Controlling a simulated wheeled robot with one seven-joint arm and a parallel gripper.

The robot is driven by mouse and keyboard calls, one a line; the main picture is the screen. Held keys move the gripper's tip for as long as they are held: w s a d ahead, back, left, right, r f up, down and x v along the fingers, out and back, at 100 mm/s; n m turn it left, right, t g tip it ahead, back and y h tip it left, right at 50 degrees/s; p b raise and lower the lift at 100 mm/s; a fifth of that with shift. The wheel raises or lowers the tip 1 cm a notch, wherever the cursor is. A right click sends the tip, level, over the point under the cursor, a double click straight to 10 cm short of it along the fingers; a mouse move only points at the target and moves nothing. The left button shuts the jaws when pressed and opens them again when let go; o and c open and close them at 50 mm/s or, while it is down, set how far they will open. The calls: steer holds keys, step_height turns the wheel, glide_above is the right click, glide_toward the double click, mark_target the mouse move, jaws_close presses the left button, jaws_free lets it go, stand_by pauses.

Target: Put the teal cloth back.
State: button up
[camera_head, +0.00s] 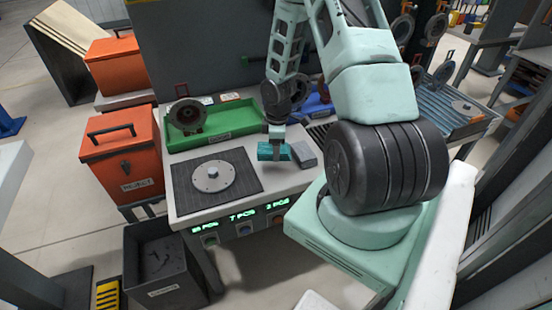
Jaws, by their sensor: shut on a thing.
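The teal cloth (266,152) is a small folded block at the tip of my gripper (276,143). My gripper points down over the right part of the grey workbench (196,209), and its jaws are shut on the cloth. I cannot tell whether the cloth touches the bench top or hangs just above it. A small grey block (305,155) lies right beside the cloth, to its right. My arm hides part of the bench behind and to the right.
A dark mat (245,187) with a round metal disc (213,177) covers the bench's front left. A green tray (232,122) holding a dark flanged part (188,115) stands behind. A blue bin (318,108) is at back right. Orange boxes (122,160) stand left; a dark bin (165,262) is below.

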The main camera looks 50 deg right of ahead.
mark_target(276, 166)
steer(key=shift+f+p, duration=0.3)
steer(key=shift+f, duration=2.2)
steer(key=shift+f, duration=0.1)
steer(key=shift+f, duration=0.1)
steer(key=o, duration=0.9)
